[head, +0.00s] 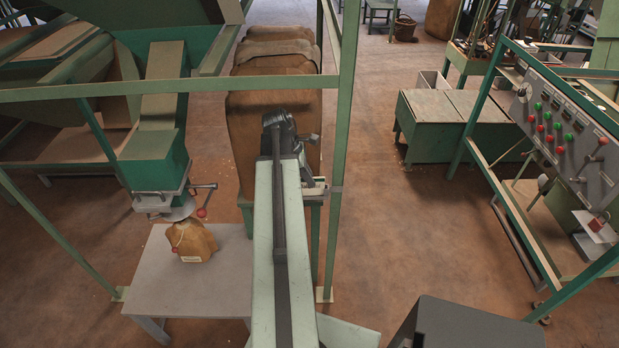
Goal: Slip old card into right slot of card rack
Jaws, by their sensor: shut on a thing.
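My arm reaches away from the bottom middle of the head view, and its dark end with my gripper (300,150) is in front of the brown sacks. The fingers are mostly hidden by my arm. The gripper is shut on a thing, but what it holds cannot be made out. A small pale object (316,187) shows just right of my arm, on a green stand; it may be the card rack, but its slots cannot be told apart. No old card shows clearly.
A green frame post (343,140) and a crossbar (170,88) stand close around my arm. A grey table (180,288) with a small filled sack (191,241) is at left. A control panel (570,135) stands at right. Open floor lies between the post and panel.

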